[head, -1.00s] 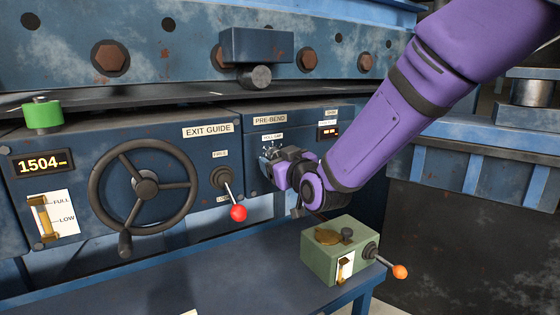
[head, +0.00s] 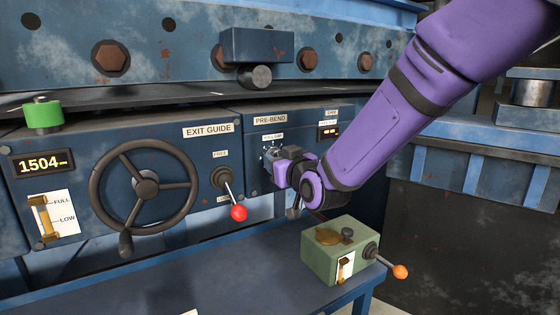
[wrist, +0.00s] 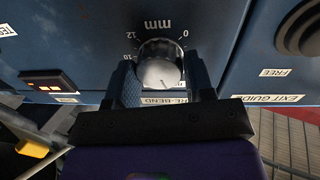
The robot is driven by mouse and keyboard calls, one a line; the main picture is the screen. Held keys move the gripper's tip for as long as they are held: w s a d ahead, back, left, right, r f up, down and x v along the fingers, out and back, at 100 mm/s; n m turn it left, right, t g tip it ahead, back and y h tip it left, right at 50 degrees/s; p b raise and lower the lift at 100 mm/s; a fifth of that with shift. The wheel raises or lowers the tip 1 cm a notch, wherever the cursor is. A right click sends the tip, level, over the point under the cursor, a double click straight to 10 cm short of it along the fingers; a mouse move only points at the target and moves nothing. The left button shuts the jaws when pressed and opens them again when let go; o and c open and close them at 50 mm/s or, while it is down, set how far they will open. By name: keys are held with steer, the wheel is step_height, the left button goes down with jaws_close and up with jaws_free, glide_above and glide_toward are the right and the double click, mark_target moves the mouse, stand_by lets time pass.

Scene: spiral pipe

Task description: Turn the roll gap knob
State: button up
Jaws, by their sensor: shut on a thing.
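The roll gap knob (wrist: 160,66) is a round silver knob on the blue pre-bend panel (head: 250,172), with a dial marked in mm around it in the wrist view. My gripper (wrist: 160,80) has a finger on each side of the knob and is shut on it. In the head view my gripper (head: 276,160) is at the panel below the "ROLL GAP" label (head: 272,137) and hides most of the knob. The pointer line on the knob's face is faint.
Left of my gripper are a red-tipped lever (head: 239,213) and a black handwheel (head: 144,187). Below it, a green box (head: 335,250) with an orange-tipped lever stands on the blue table (head: 200,270). A small lit display (head: 329,133) is right of the dial.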

steer(key=m+g, duration=0.1)
steer(key=m, duration=1)
steer(key=shift+m, duration=0.4)
steer(key=shift+y, duration=0.3)
steer(key=o, duration=0.9)
steer(key=shift+r, duration=0.1)
steer(key=v, duration=1)
steer(key=shift+s+d, duration=0.2)
steer(key=shift+s, duration=0.15)
